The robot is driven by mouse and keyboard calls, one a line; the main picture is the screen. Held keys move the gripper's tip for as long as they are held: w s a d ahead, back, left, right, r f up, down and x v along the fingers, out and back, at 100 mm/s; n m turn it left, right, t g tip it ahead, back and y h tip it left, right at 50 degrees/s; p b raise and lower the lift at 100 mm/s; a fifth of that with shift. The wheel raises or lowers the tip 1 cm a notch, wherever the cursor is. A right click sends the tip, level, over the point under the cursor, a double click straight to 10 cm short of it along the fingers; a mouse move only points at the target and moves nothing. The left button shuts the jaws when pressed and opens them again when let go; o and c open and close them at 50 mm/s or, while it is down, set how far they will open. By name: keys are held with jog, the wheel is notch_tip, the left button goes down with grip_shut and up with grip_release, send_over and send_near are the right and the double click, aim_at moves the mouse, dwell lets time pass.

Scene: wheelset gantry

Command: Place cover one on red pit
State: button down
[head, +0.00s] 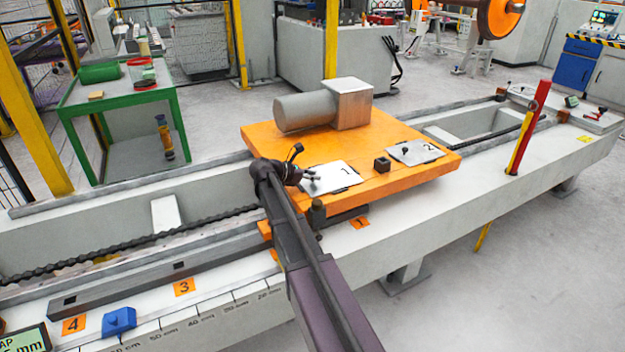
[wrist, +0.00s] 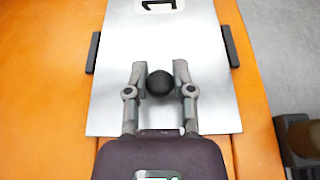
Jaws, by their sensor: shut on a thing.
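Cover one (head: 332,177) is a flat silver plate marked 1, lying at the front edge of the orange carriage top; I cannot tell whether it touches or is slightly raised. In the wrist view it fills the middle, and cover one (wrist: 115,105) has a round black knob (wrist: 160,84). My gripper (head: 308,177) is over the plate; in the wrist view my gripper (wrist: 160,76) has its fingers on either side of the knob, shut on it. Cover two (head: 418,153), marked 2, lies to the right on the same top. I cannot make out a red pit.
Black guides (wrist: 92,53) flank the plate. A small dark block (head: 382,164) sits between the covers. A grey cylinder (head: 305,111) and box stand behind. A red and yellow post (head: 527,130) rises on the right. A blue block (head: 119,322) sits on the bed at front left.

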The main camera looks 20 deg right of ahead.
jog(key=shift+f, duration=0.15)
jog(key=shift+c, duration=2.4)
grip_release()
jog(key=shift+r, duration=0.2)
jog(key=shift+a+r, duration=0.1)
jog(key=shift+a, duration=0.05)
jog(key=p+v, duration=0.4)
jog(key=v, duration=0.5)
jog(key=shift+a+r, duration=0.2)
jog(key=shift+a, duration=0.1)
jog(key=shift+p+v, duration=0.35)
jog(key=shift+v, duration=0.65)
jog(key=shift+f, duration=0.1)
